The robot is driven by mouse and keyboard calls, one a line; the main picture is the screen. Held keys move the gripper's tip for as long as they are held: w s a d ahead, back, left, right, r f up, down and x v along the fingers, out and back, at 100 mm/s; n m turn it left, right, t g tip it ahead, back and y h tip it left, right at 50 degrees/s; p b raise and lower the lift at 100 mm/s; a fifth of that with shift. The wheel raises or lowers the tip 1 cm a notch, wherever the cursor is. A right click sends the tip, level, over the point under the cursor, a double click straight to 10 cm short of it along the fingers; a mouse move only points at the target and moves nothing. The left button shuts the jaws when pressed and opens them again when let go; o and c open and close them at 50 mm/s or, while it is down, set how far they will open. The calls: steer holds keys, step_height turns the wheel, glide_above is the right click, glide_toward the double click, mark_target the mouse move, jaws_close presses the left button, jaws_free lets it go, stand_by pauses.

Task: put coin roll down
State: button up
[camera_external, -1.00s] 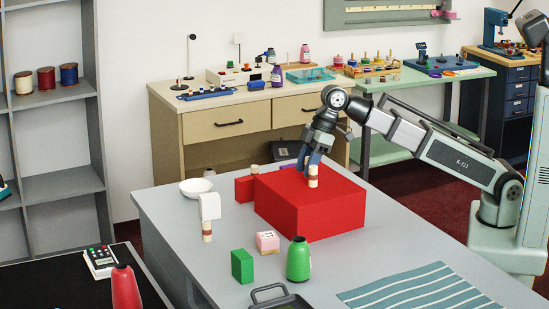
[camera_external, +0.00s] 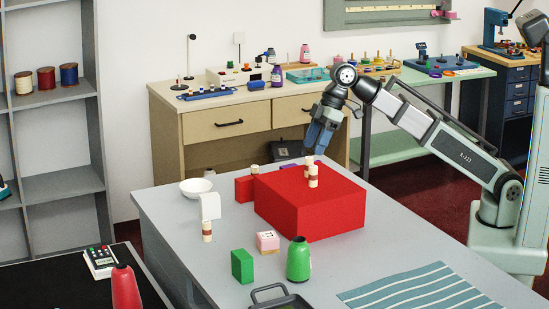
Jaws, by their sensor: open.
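Several cream-and-brown banded rolls are in view, and I cannot tell them apart by label. One roll (camera_external: 313,177) stands upright on the large red block (camera_external: 300,208). Another roll (camera_external: 308,162) stands just behind it, mostly hidden, seemingly on the same block. A third stands by the small red block. Another roll (camera_external: 207,231) stands on the grey table near a white block (camera_external: 210,206). My gripper (camera_external: 315,150), with blue fingers, is open and empty, above and behind the two rolls on the large red block, clear of the front one.
A small red block (camera_external: 244,189) and a white bowl (camera_external: 196,188) sit at the back left of the table. A green block (camera_external: 242,266), pink box (camera_external: 267,242) and green bottle (camera_external: 298,260) stand in front. A striped cloth (camera_external: 415,293) lies at the right.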

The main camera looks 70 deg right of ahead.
steer(key=shift+v, duration=2.65)
steer(key=shift+d, duration=0.1)
